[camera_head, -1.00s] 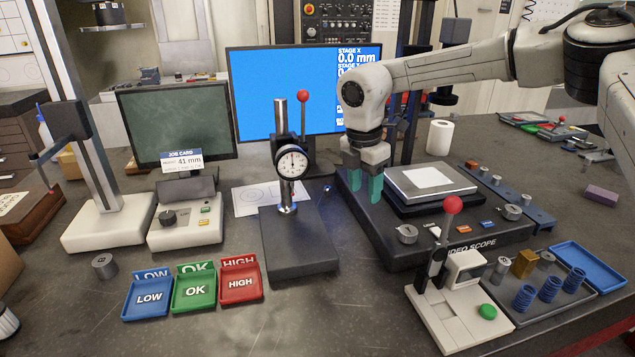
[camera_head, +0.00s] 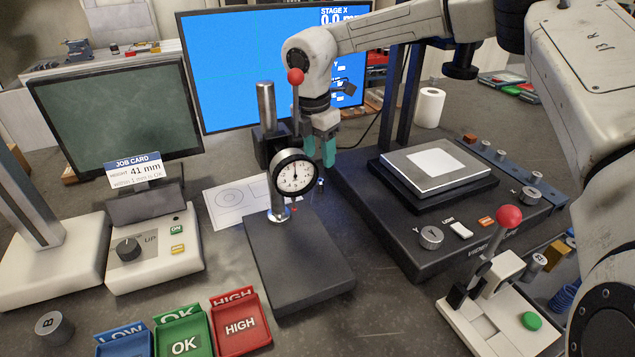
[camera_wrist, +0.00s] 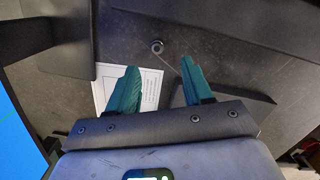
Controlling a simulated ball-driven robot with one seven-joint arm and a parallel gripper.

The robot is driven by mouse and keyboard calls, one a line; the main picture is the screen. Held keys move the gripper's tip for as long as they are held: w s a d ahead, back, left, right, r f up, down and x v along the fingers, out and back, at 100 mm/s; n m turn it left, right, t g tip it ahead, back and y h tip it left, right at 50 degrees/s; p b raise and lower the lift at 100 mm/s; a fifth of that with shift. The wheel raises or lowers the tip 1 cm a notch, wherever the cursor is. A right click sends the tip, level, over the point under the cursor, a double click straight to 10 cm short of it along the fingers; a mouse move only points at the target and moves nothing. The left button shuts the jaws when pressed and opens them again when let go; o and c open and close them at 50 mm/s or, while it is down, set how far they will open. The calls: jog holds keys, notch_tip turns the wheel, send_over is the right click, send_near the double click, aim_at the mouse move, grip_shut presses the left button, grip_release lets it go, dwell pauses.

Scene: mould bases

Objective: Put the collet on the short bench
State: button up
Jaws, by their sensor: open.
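My gripper (camera_head: 319,155) hangs with its teal fingers pointing down, behind and right of the dial gauge, left of the video scope. In the wrist view my gripper (camera_wrist: 159,78) is open, with nothing between its fingers. A small round metal piece with a dark hole (camera_wrist: 157,46) lies beyond the fingertips in the wrist view, on a dark surface. It may be the collet, but I cannot tell for sure. I cannot pick out a short bench with certainty in either view.
The dial gauge (camera_head: 295,172) stands on a dark base close to my gripper. The video scope (camera_head: 440,165) is to the right, a monitor (camera_head: 225,75) behind. Marked trays (camera_head: 240,325) and a grey cylinder marked B (camera_head: 52,329) are in front. A drawing sheet (camera_head: 235,202) lies flat.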

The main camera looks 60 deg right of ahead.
aim_at(319, 181)
jog(key=f, duration=0.3)
jog(key=f+p, duration=0.1)
jog(key=f, duration=0.2)
jog(key=d+f, duration=0.1)
jog(key=f, duration=0.1)
jog(key=shift+w+f, duration=0.15)
jog(key=shift+f, duration=0.25)
jog(key=shift+c, duration=0.3)
grip_shut()
